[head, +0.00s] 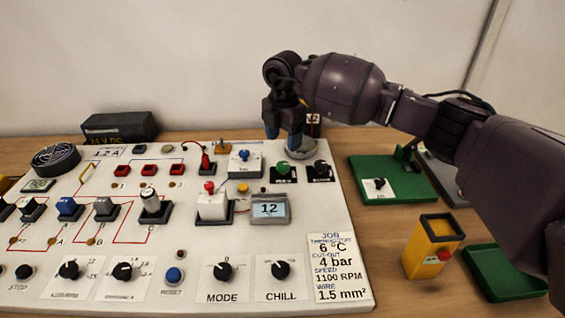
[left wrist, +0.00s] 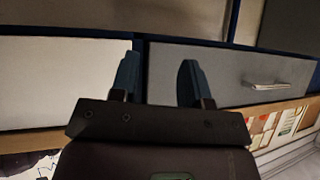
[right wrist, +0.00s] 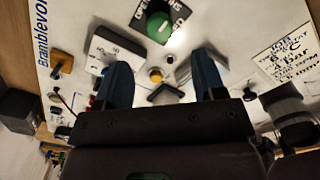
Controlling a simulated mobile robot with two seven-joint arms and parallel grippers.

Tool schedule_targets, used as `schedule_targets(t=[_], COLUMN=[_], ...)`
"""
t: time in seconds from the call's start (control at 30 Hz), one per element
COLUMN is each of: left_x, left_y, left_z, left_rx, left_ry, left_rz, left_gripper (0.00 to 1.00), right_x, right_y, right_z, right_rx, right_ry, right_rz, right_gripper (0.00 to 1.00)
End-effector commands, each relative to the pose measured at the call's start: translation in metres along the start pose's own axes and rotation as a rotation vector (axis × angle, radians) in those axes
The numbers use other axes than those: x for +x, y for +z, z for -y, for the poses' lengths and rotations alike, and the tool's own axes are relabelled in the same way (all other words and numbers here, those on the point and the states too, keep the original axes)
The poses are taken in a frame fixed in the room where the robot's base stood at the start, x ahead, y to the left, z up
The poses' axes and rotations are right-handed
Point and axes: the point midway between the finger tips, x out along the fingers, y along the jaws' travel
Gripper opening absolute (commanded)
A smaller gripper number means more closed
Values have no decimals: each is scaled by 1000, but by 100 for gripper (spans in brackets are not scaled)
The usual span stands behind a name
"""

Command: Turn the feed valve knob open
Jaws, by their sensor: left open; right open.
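A green round knob (head: 282,168) on a dark plate sits at the back right of the white panel (head: 330,205). I take it as the feed valve knob. In the right wrist view the green knob (right wrist: 158,25) lies beyond the fingertips, and its plate carries lettering that seems to read OPEN. My right gripper (head: 283,125) has blue fingers, is open and empty, and hangs above and behind the knob, apart from it. It also shows in the right wrist view (right wrist: 162,65). My left gripper (left wrist: 158,65) is open and empty, away from the panel, with grey drawer fronts behind it.
A black knob (head: 320,169) stands close to the right of the green one. A white box with a blue knob (head: 245,163) is to its left, a display (head: 269,209) in front. A green board (head: 415,185) and a yellow bin (head: 430,250) stand at right.

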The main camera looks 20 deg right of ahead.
Motion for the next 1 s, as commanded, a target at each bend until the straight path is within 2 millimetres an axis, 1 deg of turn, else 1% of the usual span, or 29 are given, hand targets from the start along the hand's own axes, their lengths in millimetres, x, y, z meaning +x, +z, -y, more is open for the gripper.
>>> schedule_targets(t=[0.03,0.1,0.3,0.4,0.6,0.9,0.97,1.0], left_x=[1,2,5,7,10,8,8,7], left_y=[4,5,3,0,-1,2,3,3], left_z=[0,-1,-2,-2,-3,-3,-3,-3], left_rx=[0,0,1,2,3,2,2,2], left_ry=[1,1,4,5,7,6,5,5], left_rz=[5,8,3,-3,-7,-1,0,1], left_gripper=[43,43,43,43,43,43,43,43], right_x=[14,27,58,69,79,80,80,80], right_y=[-1,-1,-1,-1,-1,-1,-1,-1], right_z=[0,0,0,0,0,0,0,0], right_rx=[-1,-1,-1,-1,-2,-2,-2,-2], right_ry=[-5,-5,-4,-3,0,1,1,1], right_rz=[-4,-5,-6,-4,-4,-4,-4,-4], right_gripper=[63,63,63,63,63,63,54,48])
